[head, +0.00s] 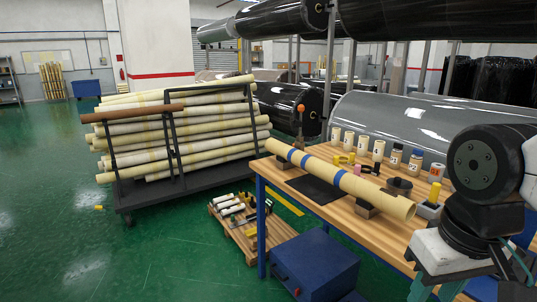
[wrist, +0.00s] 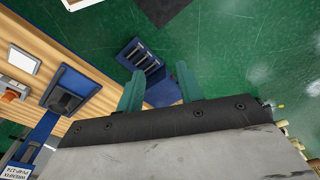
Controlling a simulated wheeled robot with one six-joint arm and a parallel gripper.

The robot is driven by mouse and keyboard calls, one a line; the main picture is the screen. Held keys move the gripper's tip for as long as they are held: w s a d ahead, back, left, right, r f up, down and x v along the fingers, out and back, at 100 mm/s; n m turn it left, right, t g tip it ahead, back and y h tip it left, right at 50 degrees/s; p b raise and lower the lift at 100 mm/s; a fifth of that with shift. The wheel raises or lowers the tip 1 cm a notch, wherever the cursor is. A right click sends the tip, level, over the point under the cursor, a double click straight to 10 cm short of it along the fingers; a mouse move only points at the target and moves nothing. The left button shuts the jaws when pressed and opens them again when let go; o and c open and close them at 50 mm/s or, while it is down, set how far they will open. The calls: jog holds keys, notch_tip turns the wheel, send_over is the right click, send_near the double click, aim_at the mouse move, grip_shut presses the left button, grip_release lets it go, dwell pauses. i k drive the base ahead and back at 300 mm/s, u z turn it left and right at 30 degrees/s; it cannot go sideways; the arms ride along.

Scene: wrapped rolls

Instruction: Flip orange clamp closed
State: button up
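My gripper (wrist: 160,72) shows two teal fingers standing well apart in the wrist view, with no object held between them. In the head view, my gripper (head: 436,288) hangs at the lower right, in front of the workbench. I cannot make out a clear orange clamp. A small orange knob on a dark upright (head: 301,109) stands behind the bench, in front of the black roll. A small orange part (wrist: 12,95) lies on the bench at the left of the wrist view. I cannot tell whether either is the clamp, or its position.
A wooden workbench (head: 318,207) carries a long cream tube (head: 322,171) with blue bands, bottles and small tools. A blue cabinet (head: 315,262) stands in front of it. A cart (head: 190,182) of wrapped rolls and a pallet (head: 241,236) stand left. Green floor is clear at lower left.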

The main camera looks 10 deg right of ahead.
aim_at(301, 109)
jog(key=z, duration=0.05)
jog(key=i, duration=0.4)
jog(key=k, duration=0.7)
jog(key=u, duration=0.45)
jog(key=i, duration=1.2)
jog(key=z, duration=0.7)
